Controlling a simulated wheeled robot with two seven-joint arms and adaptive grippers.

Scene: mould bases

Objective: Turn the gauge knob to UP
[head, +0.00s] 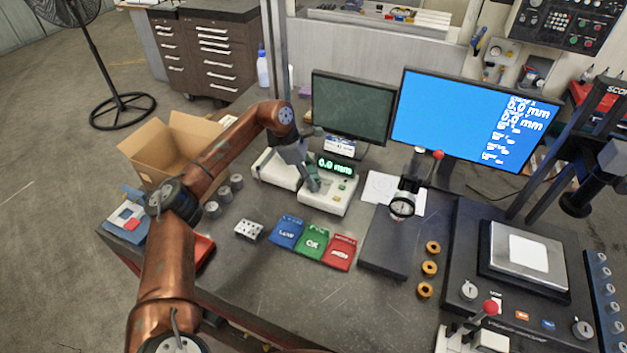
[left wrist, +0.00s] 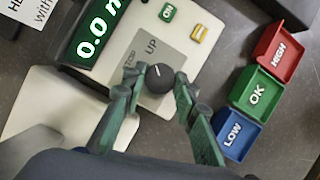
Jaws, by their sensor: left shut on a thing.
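The gauge (head: 322,206) is a white box with a green "0.0 mm" display, near the middle of the table in the head view. In the left wrist view its round black knob (left wrist: 159,78) sits on a grey plate marked STOP and UP. The knob's white mark points roughly toward the UP label (left wrist: 151,46). My left gripper (head: 314,187) reaches down onto the gauge. In the left wrist view its two green fingers (left wrist: 158,82) are closed on the knob from either side. In the head view the arm hides the knob. My right gripper is not in view.
Blue LOW, green OK and red HIGH trays (head: 313,243) lie in front of the gauge. A dark monitor (head: 352,105) and a blue screen (head: 470,115) stand behind. An open cardboard box (head: 160,150) is at the left. A dark plate (head: 385,243) lies to the right.

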